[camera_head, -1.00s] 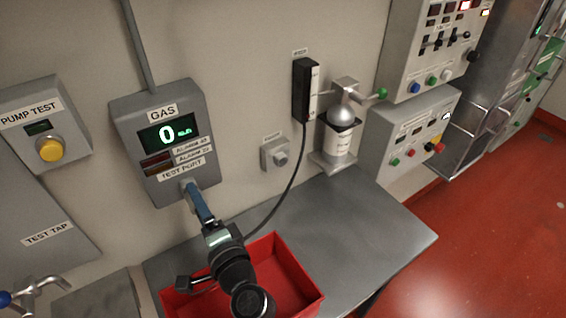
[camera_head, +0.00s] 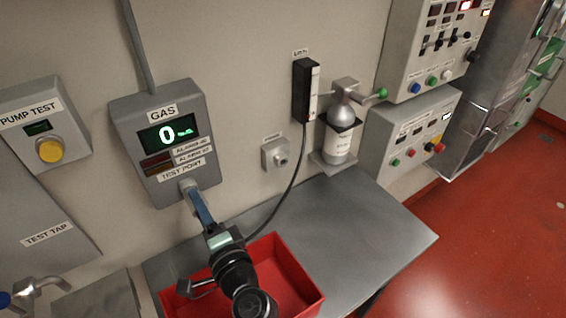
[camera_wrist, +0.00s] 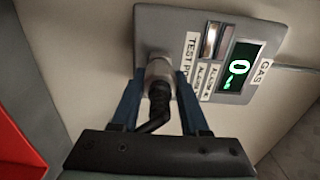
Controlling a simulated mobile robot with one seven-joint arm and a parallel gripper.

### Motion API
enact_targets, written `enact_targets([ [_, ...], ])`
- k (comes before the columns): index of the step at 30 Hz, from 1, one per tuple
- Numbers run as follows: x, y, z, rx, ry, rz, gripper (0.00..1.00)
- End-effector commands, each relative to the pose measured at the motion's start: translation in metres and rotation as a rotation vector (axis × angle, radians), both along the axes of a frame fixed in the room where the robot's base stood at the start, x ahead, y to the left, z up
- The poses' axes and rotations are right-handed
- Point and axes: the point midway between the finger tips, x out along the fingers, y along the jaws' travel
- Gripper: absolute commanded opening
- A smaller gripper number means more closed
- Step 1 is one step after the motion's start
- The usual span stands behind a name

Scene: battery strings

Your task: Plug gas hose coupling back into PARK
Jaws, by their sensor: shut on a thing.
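The grey hose coupling (camera_wrist: 158,72) sits at the TEST PORT, on the lower edge of the GAS box (camera_head: 165,140). My gripper (camera_wrist: 158,82) is shut on it, one blue finger on each side; it also shows in the head view (camera_head: 197,204). The black hose (camera_wrist: 157,108) bends away from the coupling between the fingers. I cannot tell whether the coupling is fully seated in the port. The PARK socket (camera_head: 276,153) is a small grey wall block to the right of the GAS box, with a small label above it.
A red bin (camera_head: 290,272) stands on the grey bench (camera_head: 370,235), under my arm. The hose (camera_head: 290,190) runs to a black tube holder (camera_head: 305,92). A gas bottle (camera_head: 341,140) hangs right of PARK. The bench's right part is clear.

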Motion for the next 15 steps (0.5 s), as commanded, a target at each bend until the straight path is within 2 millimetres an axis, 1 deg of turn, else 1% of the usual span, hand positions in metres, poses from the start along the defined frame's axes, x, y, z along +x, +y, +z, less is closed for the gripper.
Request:
enact_targets([
  [15, -0.0109, -0.0082, 0.0001, 0.0, 0.0, -0.002, 0.0],
])
